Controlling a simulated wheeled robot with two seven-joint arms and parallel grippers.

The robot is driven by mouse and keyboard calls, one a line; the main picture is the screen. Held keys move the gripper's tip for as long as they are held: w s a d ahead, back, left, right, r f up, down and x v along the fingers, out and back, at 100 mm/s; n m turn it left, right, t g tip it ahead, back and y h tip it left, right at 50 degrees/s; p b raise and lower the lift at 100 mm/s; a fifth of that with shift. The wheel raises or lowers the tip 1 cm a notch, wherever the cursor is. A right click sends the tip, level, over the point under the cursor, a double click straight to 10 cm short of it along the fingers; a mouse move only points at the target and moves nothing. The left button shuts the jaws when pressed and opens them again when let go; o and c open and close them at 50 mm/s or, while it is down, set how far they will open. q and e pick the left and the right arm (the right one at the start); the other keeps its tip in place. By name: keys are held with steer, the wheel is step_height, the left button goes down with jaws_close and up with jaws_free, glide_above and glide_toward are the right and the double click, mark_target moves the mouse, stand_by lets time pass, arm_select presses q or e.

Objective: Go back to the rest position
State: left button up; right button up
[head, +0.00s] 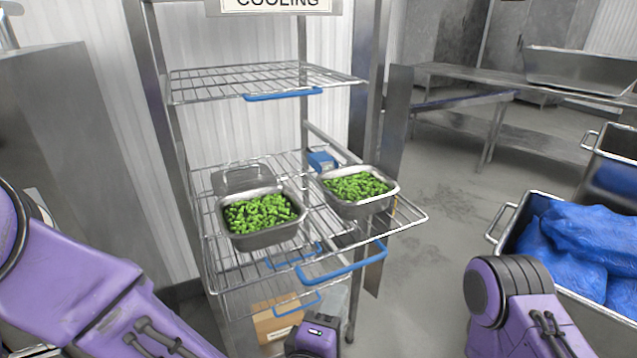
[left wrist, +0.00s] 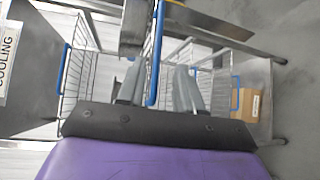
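The cooling rack has a wire shelf (head: 411,216) pulled forward, with a blue handle (head: 342,266) along its front edge. Two steel pans, a left one (head: 262,238) and a right one (head: 362,206), hold green vegetable pieces. My left gripper (head: 334,300) is low in front of the rack, below that handle. In the left wrist view my left gripper (left wrist: 157,82) has its grey fingers apart, with a blue handle (left wrist: 154,70) showing in the gap. I cannot tell whether the fingers surround the handle or are in front of it. My right gripper is out of view; only its arm shows.
An upper wire shelf (head: 230,85) is empty. A cardboard box (head: 275,322) sits low in the rack. A steel bin (head: 508,215) with blue bags stands at the right. A steel table (head: 480,75) is behind. Open floor (head: 440,240) lies between rack and bin.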

arm_select(q)
steer(key=s+a+f+m+g+y, duration=0.1)
steer(key=a+f+m+g+y, duration=0.15)
steer(key=a+f, duration=0.6)
steer(key=a+f+m+g+y, duration=0.2)
steer(key=a+f+m+g, duration=0.3)
steer(key=f, duration=0.7)
steer(key=s+a+f+g+y, duration=0.2)
steer(key=s+a+f, duration=0.5)
steer(key=s+a, duration=0.2)
steer(key=s+a+f+g+y, duration=0.2)
steer(key=s+a+f+y, duration=0.1)
steer(key=s+a+f, duration=0.4)
steer(key=s+a, duration=0.2)
steer(key=a, duration=0.2)
steer(key=shift+s+a+f, duration=0.35)
